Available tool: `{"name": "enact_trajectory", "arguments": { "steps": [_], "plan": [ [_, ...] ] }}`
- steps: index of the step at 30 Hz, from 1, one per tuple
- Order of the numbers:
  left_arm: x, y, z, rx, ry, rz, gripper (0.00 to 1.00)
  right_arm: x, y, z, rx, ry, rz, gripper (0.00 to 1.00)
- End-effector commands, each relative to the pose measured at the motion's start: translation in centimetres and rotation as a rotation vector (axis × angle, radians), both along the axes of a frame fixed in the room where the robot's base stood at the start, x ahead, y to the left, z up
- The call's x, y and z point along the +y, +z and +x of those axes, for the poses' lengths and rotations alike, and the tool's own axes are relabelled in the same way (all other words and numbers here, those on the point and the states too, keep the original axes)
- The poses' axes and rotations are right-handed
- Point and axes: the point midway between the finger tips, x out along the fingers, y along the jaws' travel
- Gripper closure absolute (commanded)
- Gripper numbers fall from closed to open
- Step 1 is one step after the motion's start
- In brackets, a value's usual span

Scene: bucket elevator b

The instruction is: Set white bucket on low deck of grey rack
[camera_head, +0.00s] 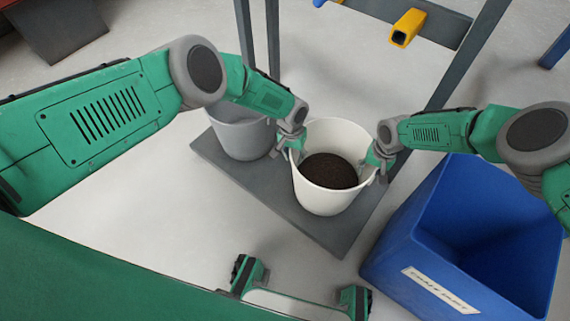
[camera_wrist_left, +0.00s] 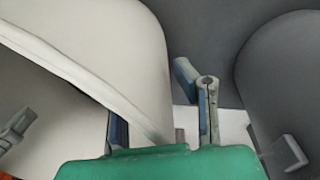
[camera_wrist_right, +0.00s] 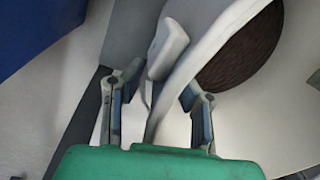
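The white bucket (camera_head: 322,198) holds dark soil-like material (camera_head: 329,171). It appears upright on the low deck (camera_head: 282,205) of the grey rack (camera_head: 462,50), towards the deck's front corner; its underside contact is hidden. My left gripper (camera_head: 292,150) is at the bucket's left rim. In the left wrist view its fingers are spread, with the white bucket wall (camera_wrist_left: 135,65) between them. My right gripper (camera_head: 378,164) is at the right rim. In the right wrist view its fingers are spread either side of the rim (camera_wrist_right: 205,50) and a pale lug, with gaps visible.
A grey bucket (camera_head: 238,137) stands on the deck just left of the white one. A blue bin (camera_head: 400,250) with a white label stands close on the right. Rack posts rise behind, and a yellow part (camera_head: 407,27) sits on the upper rack bar.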

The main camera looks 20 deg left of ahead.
Motion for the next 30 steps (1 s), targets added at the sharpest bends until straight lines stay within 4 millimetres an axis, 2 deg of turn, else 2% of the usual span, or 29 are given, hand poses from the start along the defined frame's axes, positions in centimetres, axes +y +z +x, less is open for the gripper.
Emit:
{"name": "enact_trajectory", "arguments": {
  "steps": [5, 8, 15, 21, 26, 30],
  "plan": [
    [0.1, 1.1, 0.2, -0.002, -0.001, 0.000, 0.74, -0.1, 0.0, 0.0, 0.000, 0.000, -0.001, 0.74],
    [0.2, 2.4, 0.2, -0.001, -0.002, 0.001, 0.74, -0.1, 0.0, 0.0, 0.000, 0.000, -0.001, 0.74],
    [0.7, 7.4, 0.3, -0.002, -0.002, 0.001, 0.74, -0.1, 0.0, 0.0, 0.000, -0.001, -0.001, 0.74],
    [0.8, 10.6, 0.3, -0.001, 0.000, 0.000, 0.74, -0.1, 0.0, 0.0, 0.000, -0.001, -0.001, 0.74],
    [0.9, 11.7, 0.2, 0.000, 0.000, 0.000, 0.74, -0.1, 0.1, 0.0, 0.000, 0.000, -0.001, 0.74],
    [1.0, 11.8, 0.2, 0.001, 0.000, 0.000, 0.74, -0.1, 1.2, 0.2, -0.002, 0.001, -0.001, 0.74]
  ]
}}
